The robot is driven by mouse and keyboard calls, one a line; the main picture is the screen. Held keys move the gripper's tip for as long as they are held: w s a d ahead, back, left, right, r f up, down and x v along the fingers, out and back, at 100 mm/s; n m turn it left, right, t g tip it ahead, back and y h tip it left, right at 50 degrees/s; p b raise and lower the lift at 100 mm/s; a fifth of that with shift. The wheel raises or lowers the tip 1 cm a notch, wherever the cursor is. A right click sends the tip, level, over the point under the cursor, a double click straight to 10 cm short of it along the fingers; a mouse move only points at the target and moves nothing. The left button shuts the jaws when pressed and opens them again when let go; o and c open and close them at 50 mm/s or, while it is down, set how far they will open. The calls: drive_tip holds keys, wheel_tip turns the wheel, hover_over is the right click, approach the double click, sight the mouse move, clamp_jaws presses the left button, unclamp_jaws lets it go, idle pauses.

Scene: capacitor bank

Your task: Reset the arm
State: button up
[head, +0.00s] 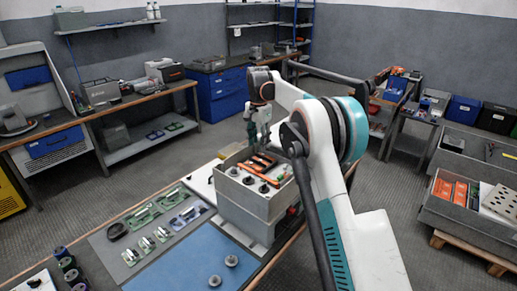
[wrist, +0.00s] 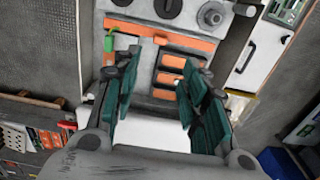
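My gripper (head: 258,138) hangs above the far part of a grey box-like unit (head: 248,207) on the workbench. In the wrist view my gripper (wrist: 158,92) has its two green-padded fingers spread apart, with nothing held between them. Beyond the fingers is the unit's top, with orange bars (head: 263,163), also seen as an orange slotted frame (wrist: 175,75), and dark round terminals (wrist: 168,8). A small green part (wrist: 108,44) shows at the frame's left. Whether the fingertips touch the unit cannot be told. My arm is bent, reaching over the bench.
Left of the unit, the bench holds a blue mat (head: 185,262) with two small round parts and a grey board (head: 125,240) with several green-and-metal parts. Grey bins (head: 465,225) stand on a pallet at right. Side benches line the walls, with open floor between.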

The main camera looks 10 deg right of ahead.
drive_tip(key=shift+r, duration=0.15)
drive_tip(key=s+r+n+t+b, duration=0.15)
drive_tip(key=s+r, duration=0.25)
drive_tip(key=s, duration=0.4)
drive_tip(key=s+a+r+n+t+b, duration=0.1)
drive_tip(key=s+r+n, duration=0.1)
drive_tip(key=s+r, duration=0.35)
drive_tip(key=s+r+n+t+b, duration=0.1)
drive_tip(key=s+r+n, duration=0.1)
drive_tip(key=s, duration=0.8)
drive_tip(key=s+f+n+t+b, duration=0.1)
drive_tip(key=s+f, duration=0.3)
drive_tip(key=s, duration=0.4)
drive_tip(key=s+f+n+t+b, duration=0.1)
drive_tip(key=s+f, duration=0.3)
drive_tip(key=s, duration=0.4)
drive_tip(key=s+a+f+n+t+b, duration=0.1)
drive_tip(key=s+f+n, duration=0.2)
drive_tip(key=s, duration=0.6)
drive_tip(key=shift+f+t+b, duration=0.35)
drive_tip(key=shift+f+b, duration=0.05)
drive_tip(key=shift+f, duration=0.4)
